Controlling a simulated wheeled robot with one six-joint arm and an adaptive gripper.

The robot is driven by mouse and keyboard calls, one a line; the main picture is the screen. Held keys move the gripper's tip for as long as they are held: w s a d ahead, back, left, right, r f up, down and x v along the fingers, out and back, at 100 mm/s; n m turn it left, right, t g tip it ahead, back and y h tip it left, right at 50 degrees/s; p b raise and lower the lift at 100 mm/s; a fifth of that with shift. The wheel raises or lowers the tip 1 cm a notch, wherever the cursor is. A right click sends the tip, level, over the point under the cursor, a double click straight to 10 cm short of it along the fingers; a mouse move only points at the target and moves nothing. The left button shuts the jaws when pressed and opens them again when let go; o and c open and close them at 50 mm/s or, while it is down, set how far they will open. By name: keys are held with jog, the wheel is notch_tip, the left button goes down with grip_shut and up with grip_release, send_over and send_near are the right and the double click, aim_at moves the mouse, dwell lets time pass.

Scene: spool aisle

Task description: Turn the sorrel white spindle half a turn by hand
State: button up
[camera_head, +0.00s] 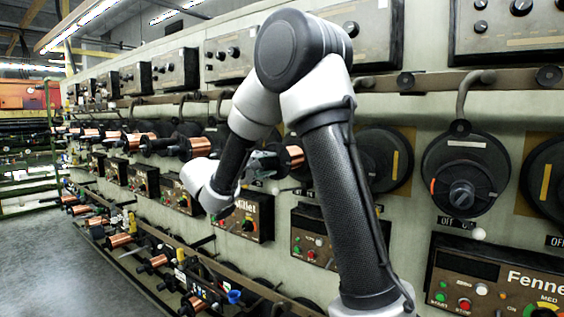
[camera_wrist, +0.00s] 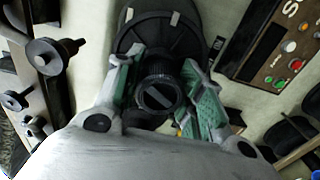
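In the head view my gripper (camera_head: 264,164) reaches the machine face beside a copper spool (camera_head: 291,158). The knob is hidden there.
A Millet panel (camera_head: 246,222) and a Fennel panel (camera_head: 495,283) sit along the machine. A large black disc with a knob (camera_head: 461,195) is at right. Several copper spools stick out at left. The grey floor (camera_head: 50,260) is clear at lower left.

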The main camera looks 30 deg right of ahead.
jog(key=shift+c, duration=0.9)
jog(key=n, duration=0.7)
jog(key=shift+n, duration=0.4)
jog(key=n, duration=0.3)
jog(key=shift+n, duration=0.4)
jog(key=n, duration=0.4)
jog(key=shift+n, duration=0.3)
jog(key=o, duration=1.1)
jog(key=shift+a, duration=0.1)
